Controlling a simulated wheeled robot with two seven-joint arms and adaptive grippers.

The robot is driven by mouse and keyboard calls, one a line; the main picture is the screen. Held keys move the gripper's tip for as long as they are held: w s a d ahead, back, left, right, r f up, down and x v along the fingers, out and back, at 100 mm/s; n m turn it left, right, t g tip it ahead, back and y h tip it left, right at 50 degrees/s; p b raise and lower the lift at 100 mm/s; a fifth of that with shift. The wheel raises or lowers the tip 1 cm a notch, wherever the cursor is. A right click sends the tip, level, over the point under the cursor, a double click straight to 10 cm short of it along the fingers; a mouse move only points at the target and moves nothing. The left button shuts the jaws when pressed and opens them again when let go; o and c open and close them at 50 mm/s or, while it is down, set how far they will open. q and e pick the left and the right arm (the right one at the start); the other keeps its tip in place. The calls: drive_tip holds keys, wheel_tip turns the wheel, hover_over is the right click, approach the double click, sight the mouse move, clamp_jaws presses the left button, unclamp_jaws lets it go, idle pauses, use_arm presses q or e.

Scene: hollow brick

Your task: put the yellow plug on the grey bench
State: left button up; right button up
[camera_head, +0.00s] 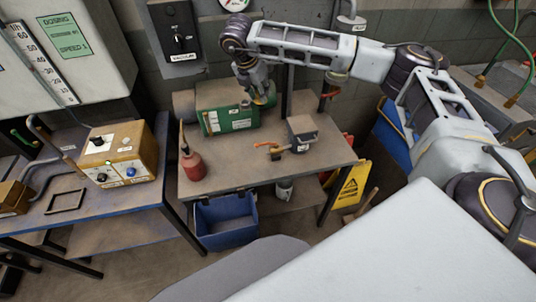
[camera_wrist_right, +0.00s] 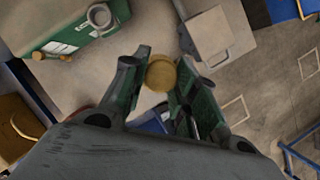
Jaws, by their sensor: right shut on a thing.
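The yellow plug (camera_wrist_right: 160,74) is a round, dull yellow piece between the fingertips of my right gripper (camera_wrist_right: 158,80) in the right wrist view. The gripper is shut on it. In the head view my right gripper (camera_head: 262,94) points down at the right end of the green machine, and the plug is small and partly hidden by the fingers. The grey bench (camera_head: 225,183) is the middle table, with a worn grey-brown top. The plug is over the bench's back part; I cannot tell how high. My left gripper is not in view.
On the bench stand the green machine (camera_head: 229,118), a red oil can (camera_head: 193,164) and a grey box with an orange lever (camera_head: 302,134). The bench's front is clear. A blue bin (camera_head: 225,220) stands below. A yellow control box (camera_head: 119,152) sits on the left table.

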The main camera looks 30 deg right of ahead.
drive_tip(key=shift+s+f, duration=0.1)
drive_tip(key=shift+s, duration=0.1)
drive_tip(key=shift+s+n, duration=0.15)
drive_tip(key=shift+n, duration=0.15)
drive_tip(key=shift+n+y, duration=0.3)
drive_tip(key=shift+n, duration=0.2)
